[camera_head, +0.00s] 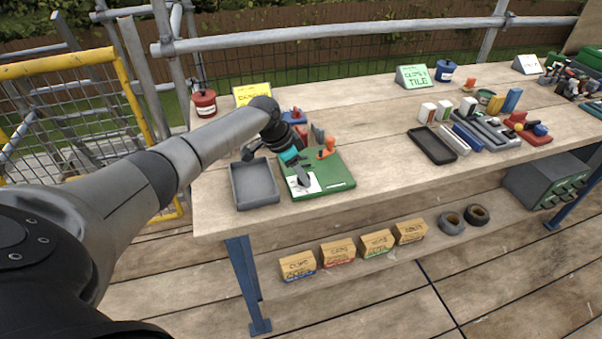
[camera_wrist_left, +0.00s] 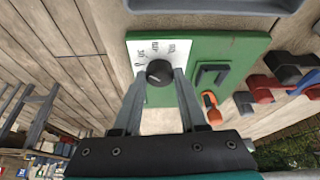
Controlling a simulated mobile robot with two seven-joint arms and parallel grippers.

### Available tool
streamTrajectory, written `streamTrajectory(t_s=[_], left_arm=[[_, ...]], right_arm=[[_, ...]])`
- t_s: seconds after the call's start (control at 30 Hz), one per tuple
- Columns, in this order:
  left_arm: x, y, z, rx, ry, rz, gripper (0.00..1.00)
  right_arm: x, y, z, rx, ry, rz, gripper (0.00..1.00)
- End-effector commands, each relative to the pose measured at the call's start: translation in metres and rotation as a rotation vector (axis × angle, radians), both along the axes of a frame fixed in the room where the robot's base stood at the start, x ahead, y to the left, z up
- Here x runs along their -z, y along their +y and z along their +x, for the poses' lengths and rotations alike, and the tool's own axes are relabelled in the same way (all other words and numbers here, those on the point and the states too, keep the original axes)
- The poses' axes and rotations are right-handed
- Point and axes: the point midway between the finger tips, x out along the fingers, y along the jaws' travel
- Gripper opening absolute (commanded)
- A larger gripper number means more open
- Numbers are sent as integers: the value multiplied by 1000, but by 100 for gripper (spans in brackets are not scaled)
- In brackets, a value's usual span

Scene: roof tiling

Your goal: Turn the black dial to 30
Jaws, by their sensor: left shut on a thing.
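The black dial (camera_wrist_left: 159,72) sits on a white scale card (camera_wrist_left: 148,50) fixed to a green board (camera_wrist_left: 220,48). My left gripper (camera_wrist_left: 160,78) is shut on the dial, one finger on each side. In the head view the left gripper (camera_head: 300,178) comes down over the white card, and the dial is hidden behind it. The printed numbers run around the dial's upper side in the left wrist view. They are small and turned, and I cannot tell which mark the dial points to. My right gripper is not in view.
A grey tray (camera_head: 254,184) stands left of the green board. Red and blue parts (camera_wrist_left: 268,88) stand close by. The bench top (camera_head: 375,140) is clear to the board's right.

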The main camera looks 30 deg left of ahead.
Motion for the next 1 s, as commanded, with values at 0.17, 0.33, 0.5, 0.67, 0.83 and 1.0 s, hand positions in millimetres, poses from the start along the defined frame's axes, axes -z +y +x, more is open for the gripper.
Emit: streamTrajectory(t_s=[0.17, 0.33, 0.5, 0.67, 0.83, 1.0], left_arm=[[1, 0, -1, 1, 4, 0, 52], [1, 0, 0, -1, 2, 0, 71], [0, 0, 0, -1, 1, 0, 72], [-3, 1, -1, -1, 0, 1, 72], [-22, 6, -7, -1, 0, 2, 72], [-58, 14, -19, 0, -1, 3, 72]], right_arm=[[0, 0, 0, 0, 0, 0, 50], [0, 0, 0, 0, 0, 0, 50], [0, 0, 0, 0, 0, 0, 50], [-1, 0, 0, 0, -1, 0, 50], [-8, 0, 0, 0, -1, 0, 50], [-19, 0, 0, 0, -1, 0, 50]])
